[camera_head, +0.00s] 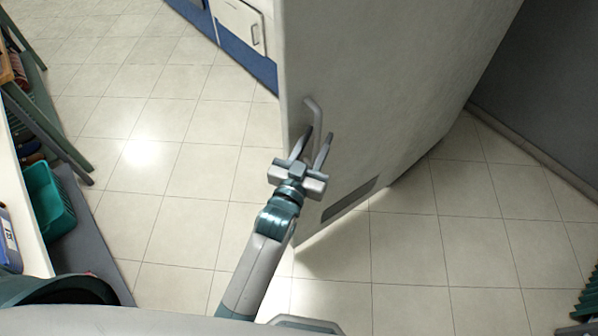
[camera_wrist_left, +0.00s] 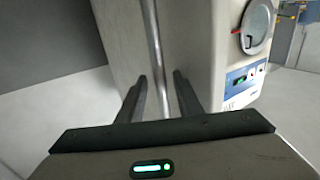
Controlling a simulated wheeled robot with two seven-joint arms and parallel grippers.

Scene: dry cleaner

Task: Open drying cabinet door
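The drying cabinet (camera_head: 390,70) is a tall grey-white body in the upper middle of the head view, with a dark slot low on its face. Its bar handle (camera_head: 314,112) stands out near the left edge of that face. My left gripper (camera_head: 312,146) is at the lower part of the handle with its two fingers apart. In the left wrist view the handle (camera_wrist_left: 154,40) runs down between the open fingers (camera_wrist_left: 160,92), with gaps on both sides. I cannot tell whether the door is ajar. My right gripper is not in view.
A teal crate (camera_head: 48,205) and a shelf rack (camera_head: 40,110) stand at the left. A white-and-blue unit (camera_head: 240,25) is behind. A machine with a round door (camera_wrist_left: 257,25) shows in the wrist view. Tiled floor (camera_head: 170,180) is clear left of the cabinet.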

